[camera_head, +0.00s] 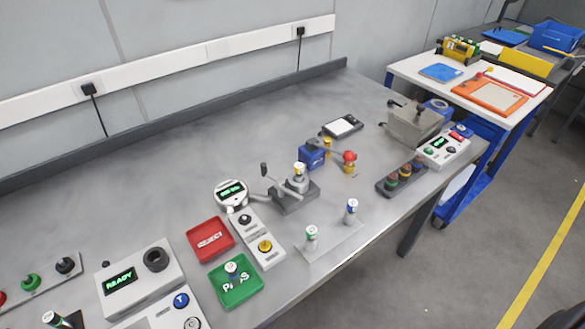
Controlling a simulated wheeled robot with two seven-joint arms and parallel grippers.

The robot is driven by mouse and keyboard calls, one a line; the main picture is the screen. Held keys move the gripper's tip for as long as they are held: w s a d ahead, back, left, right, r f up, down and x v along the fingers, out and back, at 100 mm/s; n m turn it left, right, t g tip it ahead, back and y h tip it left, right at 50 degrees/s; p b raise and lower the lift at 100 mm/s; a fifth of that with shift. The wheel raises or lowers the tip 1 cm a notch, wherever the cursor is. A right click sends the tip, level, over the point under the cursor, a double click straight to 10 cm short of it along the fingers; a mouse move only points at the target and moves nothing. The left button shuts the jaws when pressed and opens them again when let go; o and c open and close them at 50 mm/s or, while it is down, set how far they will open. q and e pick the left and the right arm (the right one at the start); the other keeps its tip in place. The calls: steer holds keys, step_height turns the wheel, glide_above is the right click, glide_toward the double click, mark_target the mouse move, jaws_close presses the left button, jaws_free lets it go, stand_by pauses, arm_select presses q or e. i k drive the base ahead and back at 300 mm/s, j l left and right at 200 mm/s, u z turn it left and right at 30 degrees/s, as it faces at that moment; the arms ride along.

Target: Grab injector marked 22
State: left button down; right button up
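Several small injector-like cylinders with white caps show in the head view, and their markings are too small to read, so I cannot tell which is 22. One with a green-marked top (311,234) and one with a blue-marked body (351,208) stand upright on a light plate (332,243) near the table's front edge. Another (299,171) sits in the grey metal fixture at the middle. One more (231,268) stands in the green PASS tray (246,292). A dark one with a white top (51,318) is at the lower left, tilted. Neither gripper is in view.
A red REJECT tray (210,239), a round gauge (230,194) and a button box (265,247) stand beside the fixture. A READY box (139,278) is at lower left. A dark strip (402,178) holds several parts at right.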

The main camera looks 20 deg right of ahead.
mark_target(299, 167)
steer(key=k+l+u, duration=0.25)
steer(key=u, duration=0.2)
steer(key=k+l+u, duration=0.15)
steer(key=k+u, duration=0.25)
steer(key=i, duration=0.05)
